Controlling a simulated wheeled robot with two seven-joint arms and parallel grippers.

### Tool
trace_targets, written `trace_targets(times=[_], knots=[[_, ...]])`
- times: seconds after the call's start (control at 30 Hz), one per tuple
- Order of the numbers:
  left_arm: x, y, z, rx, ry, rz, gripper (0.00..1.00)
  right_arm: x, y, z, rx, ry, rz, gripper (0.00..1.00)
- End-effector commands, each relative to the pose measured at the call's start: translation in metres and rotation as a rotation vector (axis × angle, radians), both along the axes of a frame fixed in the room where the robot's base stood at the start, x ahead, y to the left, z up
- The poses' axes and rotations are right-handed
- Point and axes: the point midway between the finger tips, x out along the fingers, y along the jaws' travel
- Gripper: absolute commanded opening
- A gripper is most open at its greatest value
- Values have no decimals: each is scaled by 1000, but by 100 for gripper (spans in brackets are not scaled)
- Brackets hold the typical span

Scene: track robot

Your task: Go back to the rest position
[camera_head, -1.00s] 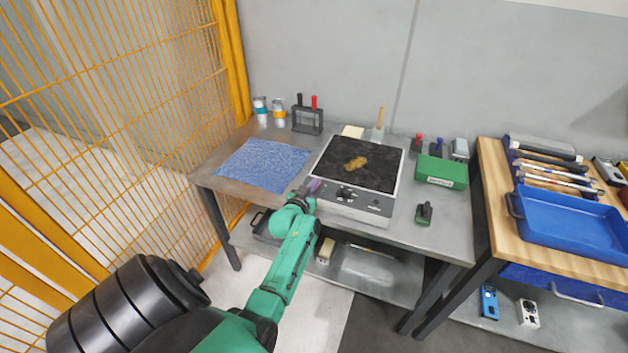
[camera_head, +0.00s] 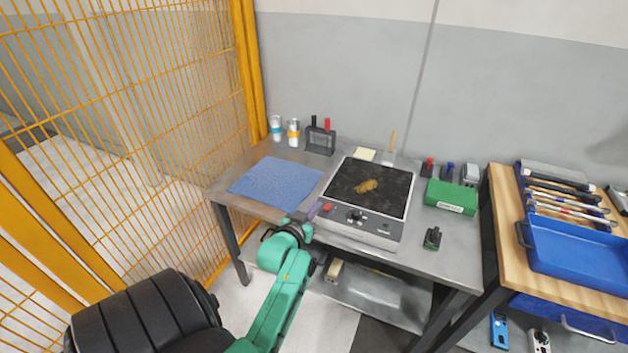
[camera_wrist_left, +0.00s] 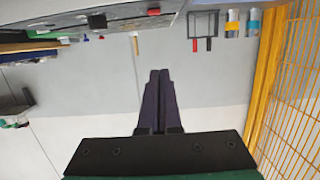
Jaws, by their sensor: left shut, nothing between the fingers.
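My left gripper (camera_head: 313,211) is at the front edge of the grey metal table, between the blue cloth and the hot plate. In the left wrist view its two dark fingers (camera_wrist_left: 155,80) lie together, shut and empty. That view is upside down, with the table along the top and the wall below. My green left arm rises from the bottom of the head view. My right gripper does not show.
The hot plate (camera_head: 350,232) has a brown patch on its dark top. A blue cloth (camera_head: 275,183) lies left of it, a green box (camera_head: 451,197) right. A yellow mesh fence (camera_head: 150,130) stands left. A wooden bench (camera_head: 508,215) with a blue tray (camera_head: 590,285) stands right.

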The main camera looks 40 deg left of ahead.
Motion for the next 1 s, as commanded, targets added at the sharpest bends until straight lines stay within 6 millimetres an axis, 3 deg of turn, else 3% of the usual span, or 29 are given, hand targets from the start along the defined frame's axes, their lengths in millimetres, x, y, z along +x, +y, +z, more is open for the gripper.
trace_targets(times=[0.5, 0.6, 0.67, 0.77, 0.83, 0.93, 1.0], knots=[[0, 0, 0, 0, 0, 0, 0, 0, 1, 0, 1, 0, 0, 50], [0, -5, -13, -8, 25, -11, 0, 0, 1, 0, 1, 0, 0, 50], [0, -15, -37, -22, 72, -33, 0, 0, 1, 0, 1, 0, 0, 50], [-8, -46, -107, -60, 212, -96, 0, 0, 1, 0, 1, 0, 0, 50], [-25, -73, -165, -86, 340, -150, 0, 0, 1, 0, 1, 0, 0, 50], [-67, -108, -243, -109, 527, -227, 0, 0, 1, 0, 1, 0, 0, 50], [-108, -129, -293, -116, 663, -277, 0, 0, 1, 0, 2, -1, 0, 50]])
